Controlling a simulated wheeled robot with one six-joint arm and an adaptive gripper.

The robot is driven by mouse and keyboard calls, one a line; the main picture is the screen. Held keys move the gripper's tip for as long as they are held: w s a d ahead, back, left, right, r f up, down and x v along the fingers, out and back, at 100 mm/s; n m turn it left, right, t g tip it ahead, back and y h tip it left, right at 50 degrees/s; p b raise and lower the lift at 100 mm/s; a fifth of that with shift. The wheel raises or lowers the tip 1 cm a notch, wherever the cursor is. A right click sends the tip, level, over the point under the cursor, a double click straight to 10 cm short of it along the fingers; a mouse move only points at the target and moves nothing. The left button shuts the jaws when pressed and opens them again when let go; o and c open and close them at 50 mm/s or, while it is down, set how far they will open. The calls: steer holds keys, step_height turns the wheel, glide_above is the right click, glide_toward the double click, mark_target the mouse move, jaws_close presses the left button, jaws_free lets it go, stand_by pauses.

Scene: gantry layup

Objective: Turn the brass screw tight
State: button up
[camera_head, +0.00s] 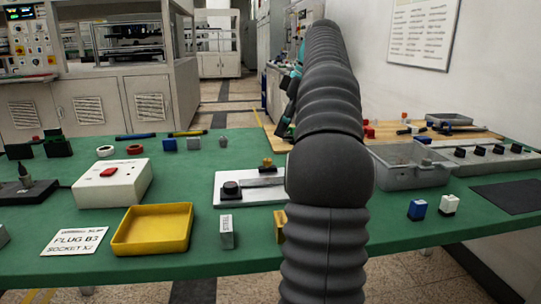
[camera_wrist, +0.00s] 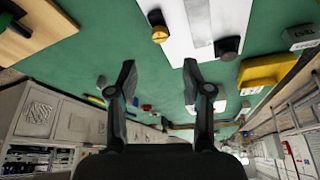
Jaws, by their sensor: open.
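A white plate (camera_head: 222,178) lies on the green table, left of my arm in the head view. At its far edge is a small brass-coloured piece (camera_head: 267,164), which looks like the brass screw. In the wrist view the brass piece (camera_wrist: 159,33) has a dark part beside it, near the plate's edge (camera_wrist: 205,18). A black round knob (camera_head: 231,188) sits on the plate and also shows in the wrist view (camera_wrist: 228,47). My gripper (camera_wrist: 159,76) is open and empty, its fingers apart from the brass piece. My arm hides the gripper in the head view.
A yellow tray (camera_head: 153,250), a white box with a red button (camera_head: 112,185) and a small grey block (camera_head: 226,238) stand left. A grey bin (camera_head: 415,175) and blue and white blocks (camera_head: 417,209) are right. Bare green table shows between them.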

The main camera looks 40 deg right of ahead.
mark_target(268, 160)
steer(key=x, duration=0.9)
steer(key=shift+f+b, duration=0.15)
steer(key=shift+b, duration=0.25)
jaws_close()
